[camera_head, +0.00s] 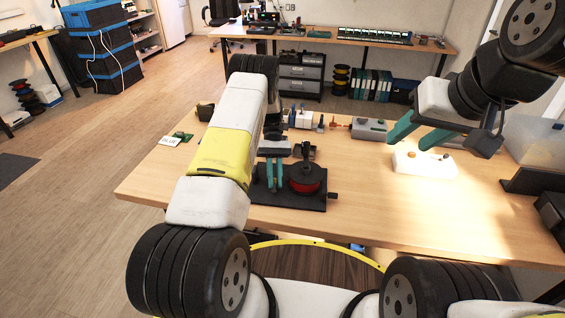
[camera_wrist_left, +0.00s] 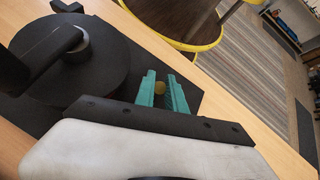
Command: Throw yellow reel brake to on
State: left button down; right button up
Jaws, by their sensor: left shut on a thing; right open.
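A dark reel stand (camera_head: 300,203) sits on the wooden table near its front edge and carries a reel with a black top and a red side (camera_head: 308,187). My left gripper (camera_head: 274,186) points down beside the reel, on its left. The rest of the brake is hidden by the fingers. The reel's large dark disc (camera_wrist_left: 75,65) lies beside them. My right gripper (camera_head: 408,142) is open and empty, above the white box.
A white box (camera_head: 425,164) with coloured buttons lies under my right gripper. A grey box (camera_head: 369,128) and small devices stand behind the reel. A small green-and-white board (camera_head: 177,138) lies at the left.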

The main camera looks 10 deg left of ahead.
pick_arm(q)
jog(key=c, duration=1.4)
grip_release()
jog(key=v, duration=0.6)
jog(key=shift+w, duration=0.25)
jog(key=shift+w+a+r, duration=0.15)
jog(key=shift+w+r, duration=0.3)
jog(key=shift+r, duration=0.05)
